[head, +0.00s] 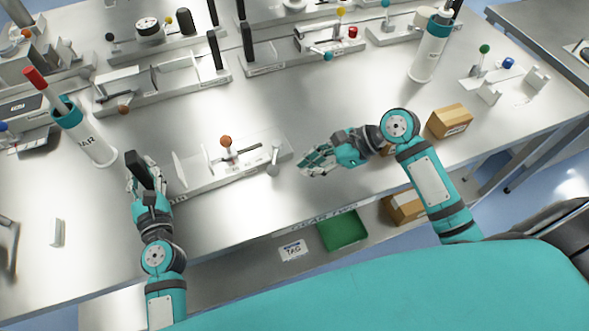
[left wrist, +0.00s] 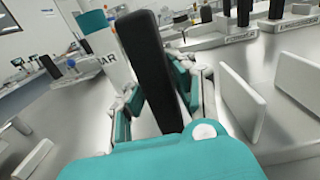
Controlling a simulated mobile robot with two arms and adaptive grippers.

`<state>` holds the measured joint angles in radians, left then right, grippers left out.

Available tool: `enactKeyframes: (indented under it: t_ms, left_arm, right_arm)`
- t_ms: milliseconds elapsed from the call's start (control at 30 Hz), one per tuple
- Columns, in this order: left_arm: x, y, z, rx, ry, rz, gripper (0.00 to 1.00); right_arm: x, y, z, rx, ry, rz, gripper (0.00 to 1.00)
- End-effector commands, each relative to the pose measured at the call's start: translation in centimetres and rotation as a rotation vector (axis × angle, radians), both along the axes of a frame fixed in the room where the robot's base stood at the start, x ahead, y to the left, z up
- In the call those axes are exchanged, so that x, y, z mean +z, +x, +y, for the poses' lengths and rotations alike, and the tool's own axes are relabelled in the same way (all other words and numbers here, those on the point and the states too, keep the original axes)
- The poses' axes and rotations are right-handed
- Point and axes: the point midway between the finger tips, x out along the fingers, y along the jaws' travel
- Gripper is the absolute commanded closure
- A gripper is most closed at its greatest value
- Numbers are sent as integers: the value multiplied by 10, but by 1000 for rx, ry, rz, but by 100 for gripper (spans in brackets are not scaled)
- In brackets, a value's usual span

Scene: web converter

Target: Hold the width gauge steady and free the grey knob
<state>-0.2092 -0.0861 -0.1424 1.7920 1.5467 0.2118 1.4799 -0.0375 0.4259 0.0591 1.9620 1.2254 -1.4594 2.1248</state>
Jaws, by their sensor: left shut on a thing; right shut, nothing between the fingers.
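My left gripper (head: 140,172) is closed around this handle, which also shows in the left wrist view (left wrist: 155,70). A small grey knob (head: 274,157) on a thin stem is at the gauge's right end. My right gripper (head: 318,160) is shut and empty, just right of the grey knob and apart from it.
A teal-and-white cylinder (head: 95,147) stands behind my left gripper. Similar fixtures (head: 165,80) line the back. A cardboard box (head: 450,120) lies right of my right arm. A green tray (head: 343,230) is on the lower shelf. The bench middle is clear.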

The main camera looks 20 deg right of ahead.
Motion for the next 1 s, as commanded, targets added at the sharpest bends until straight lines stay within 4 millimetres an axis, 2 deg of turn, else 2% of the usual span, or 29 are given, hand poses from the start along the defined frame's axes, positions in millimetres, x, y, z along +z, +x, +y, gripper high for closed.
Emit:
enactKeyframes:
  t_ms: [33, 300, 1000]
  left_arm:
    - [-10, -3, -1, -2, -2, 17, 100]
    - [-10, -3, 0, 0, -2, 18, 100]
    - [-2, -2, 1, 4, 1, 15, 100]
  right_arm:
    - [5, -4, -8, -2, -4, 0, 100]
    - [22, -15, -29, -4, -5, 2, 100]
    - [29, -15, -31, -5, -6, 2, 100]
